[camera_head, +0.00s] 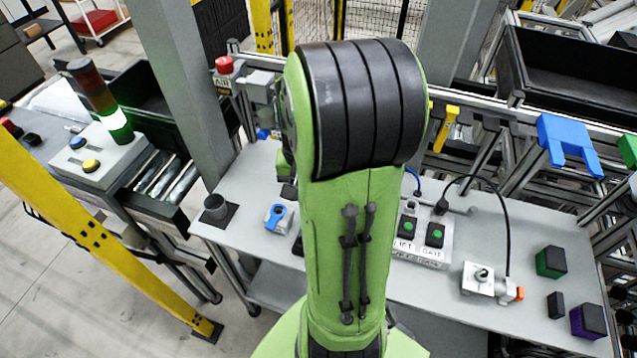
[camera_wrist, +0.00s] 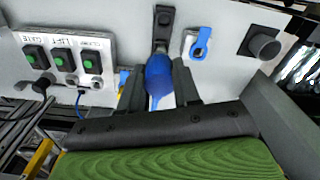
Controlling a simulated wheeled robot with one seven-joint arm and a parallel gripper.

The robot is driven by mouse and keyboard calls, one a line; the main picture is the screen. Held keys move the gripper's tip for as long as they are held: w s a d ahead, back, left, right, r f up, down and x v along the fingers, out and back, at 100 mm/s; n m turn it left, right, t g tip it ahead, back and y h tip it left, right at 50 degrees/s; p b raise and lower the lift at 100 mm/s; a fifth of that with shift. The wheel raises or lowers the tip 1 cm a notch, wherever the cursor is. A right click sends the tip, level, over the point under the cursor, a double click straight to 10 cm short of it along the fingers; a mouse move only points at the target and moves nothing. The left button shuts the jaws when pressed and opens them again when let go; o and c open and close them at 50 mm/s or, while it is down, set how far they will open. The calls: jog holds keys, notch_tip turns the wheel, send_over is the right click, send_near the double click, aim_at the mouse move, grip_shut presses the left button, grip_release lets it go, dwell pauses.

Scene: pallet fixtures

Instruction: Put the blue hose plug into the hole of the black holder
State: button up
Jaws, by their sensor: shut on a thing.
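My gripper (camera_wrist: 160,72) is shut on the blue hose plug (camera_wrist: 158,78), which sits between its two dark fingers in the wrist view. A black holder plate (camera_wrist: 165,17) with a round recess lies just beyond the plug in that view; the plug overlaps its near end, and I cannot tell whether they touch. A second black piece, a round open cup on a square base (camera_wrist: 262,45), stands to the right; it also shows on the table's left part in the head view (camera_head: 215,208). In the head view my green arm hides the gripper and plug.
A white block with a blue lever (camera_wrist: 200,43) stands between the two black pieces. The button box (camera_wrist: 65,55) is left of the plug. On the grey table's right part (camera_head: 455,320) are a white connector block (camera_head: 482,280) with a black cable and several coloured cubes.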

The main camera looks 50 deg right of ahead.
jog(key=shift+w+a+f+b, duration=0.25)
jog(key=shift+a+f+b, duration=0.2)
jog(key=shift+a, duration=0.25)
notch_tip(320, 180, down, 12)
jog(key=b, duration=1)
jog(key=shift+r, duration=0.15)
jog(key=shift+f+b, duration=0.6)
jog(key=shift+f, duration=0.1)
jog(key=shift+f+b, duration=0.35)
jog(key=shift+b, duration=0.05)
jog(key=shift+f+b, duration=0.9)
jog(key=shift+f, duration=0.15)
jog(key=shift+r, duration=0.1)
jog(key=o, duration=1.1)
